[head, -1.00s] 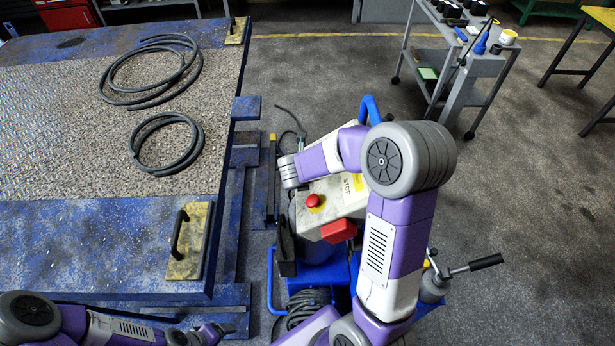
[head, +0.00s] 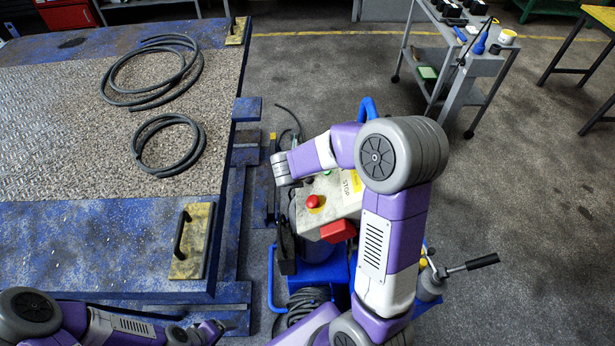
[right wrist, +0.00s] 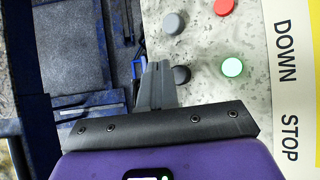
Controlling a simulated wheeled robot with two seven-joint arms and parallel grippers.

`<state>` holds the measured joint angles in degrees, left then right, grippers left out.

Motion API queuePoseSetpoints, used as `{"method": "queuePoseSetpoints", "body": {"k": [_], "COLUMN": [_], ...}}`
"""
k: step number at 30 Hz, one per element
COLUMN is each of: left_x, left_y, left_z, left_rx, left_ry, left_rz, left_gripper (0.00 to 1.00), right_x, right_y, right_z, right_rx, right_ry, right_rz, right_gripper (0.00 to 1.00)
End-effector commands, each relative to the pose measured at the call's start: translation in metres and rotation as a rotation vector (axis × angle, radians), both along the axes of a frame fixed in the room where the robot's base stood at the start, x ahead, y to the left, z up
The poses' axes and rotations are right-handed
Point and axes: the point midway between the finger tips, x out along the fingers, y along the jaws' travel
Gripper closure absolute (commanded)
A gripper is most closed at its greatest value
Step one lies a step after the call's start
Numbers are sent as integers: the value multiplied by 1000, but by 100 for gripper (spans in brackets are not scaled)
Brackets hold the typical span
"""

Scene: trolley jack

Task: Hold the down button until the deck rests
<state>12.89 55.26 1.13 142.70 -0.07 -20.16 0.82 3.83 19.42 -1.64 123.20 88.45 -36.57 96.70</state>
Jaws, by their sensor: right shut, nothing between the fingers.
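The control box (head: 342,205) stands beside the blue deck (head: 75,240), with a red mushroom button (head: 315,202) and a green button (head: 327,172) on it. In the right wrist view its panel has a lit green button (right wrist: 232,67), a red button (right wrist: 223,6) and two dark grey buttons (right wrist: 173,23) (right wrist: 181,74). The DOWN label (right wrist: 284,40) is at the right; which button it names is unclear. My right gripper (right wrist: 158,68) is shut and empty at the panel's left edge, close beside the lower grey button; contact is unclear. My left gripper (head: 212,332) is low at the left.
Two coiled hoses (head: 168,145) (head: 155,70) lie on the deck. A yellow plate with a black handle (head: 192,240) is at its near corner. A grey trolley (head: 455,65) stands at the back right.

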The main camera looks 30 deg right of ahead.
Motion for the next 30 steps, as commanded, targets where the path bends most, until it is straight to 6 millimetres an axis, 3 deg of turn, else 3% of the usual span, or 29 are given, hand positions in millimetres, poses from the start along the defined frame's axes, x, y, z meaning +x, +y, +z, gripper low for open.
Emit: {"method": "queuePoseSetpoints", "body": {"k": [12,30], "left_x": [0,0], "left_y": [0,0], "left_z": [35,35], "left_rx": [0,0], "left_ry": [0,0], "left_rz": [0,0], "left_gripper": [19,19], "right_x": [14,14], "right_y": [22,23], "right_z": [35,35], "right_rx": [1,0], "right_ry": [-2,-1], "right_rz": [1,1], "right_gripper": [100,100]}}
